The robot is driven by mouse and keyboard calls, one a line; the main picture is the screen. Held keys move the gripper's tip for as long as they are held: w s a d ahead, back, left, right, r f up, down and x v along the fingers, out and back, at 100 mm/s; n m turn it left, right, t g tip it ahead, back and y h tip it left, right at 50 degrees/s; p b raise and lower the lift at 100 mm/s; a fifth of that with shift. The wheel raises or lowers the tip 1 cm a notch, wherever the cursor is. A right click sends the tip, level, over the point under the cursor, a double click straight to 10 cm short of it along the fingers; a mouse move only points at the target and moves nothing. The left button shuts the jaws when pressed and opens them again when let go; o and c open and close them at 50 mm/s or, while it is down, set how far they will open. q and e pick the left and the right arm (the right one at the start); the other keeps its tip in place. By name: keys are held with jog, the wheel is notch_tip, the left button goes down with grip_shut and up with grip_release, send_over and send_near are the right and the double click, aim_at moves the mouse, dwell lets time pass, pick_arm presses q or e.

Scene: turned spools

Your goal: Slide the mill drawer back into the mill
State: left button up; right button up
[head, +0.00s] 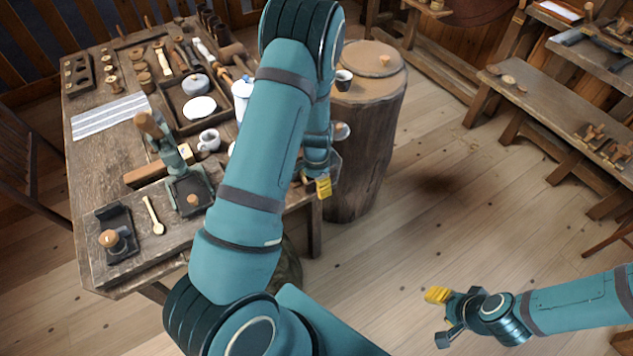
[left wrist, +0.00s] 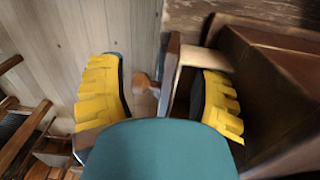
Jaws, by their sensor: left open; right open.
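In the left wrist view the mill (left wrist: 270,85) is a dark brown box at the right. Its drawer (left wrist: 189,62), with a pale wooden rim and a round knob (left wrist: 143,83), sticks out of it to the left. My left gripper (left wrist: 162,78) is open. One yellow finger is beyond the knob and the other is over the drawer near the mill; contact cannot be told. In the head view my left gripper (head: 325,184) is at the table's right edge; its arm hides the mill and drawer. My right gripper (head: 441,318) is open and empty over the floor.
The wooden table (head: 90,180) holds a green lever tool (head: 172,150), a tray, a white cup (head: 209,140) and many turned pieces. A stump (head: 365,150) stands just right of the table. The floor between stump and right bench (head: 545,110) is clear.

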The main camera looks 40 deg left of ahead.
pick_arm(q)
notch_tip(320, 180, up, 12)
jog(key=shift+w, duration=0.15)
jog(key=shift+a+f, duration=0.1)
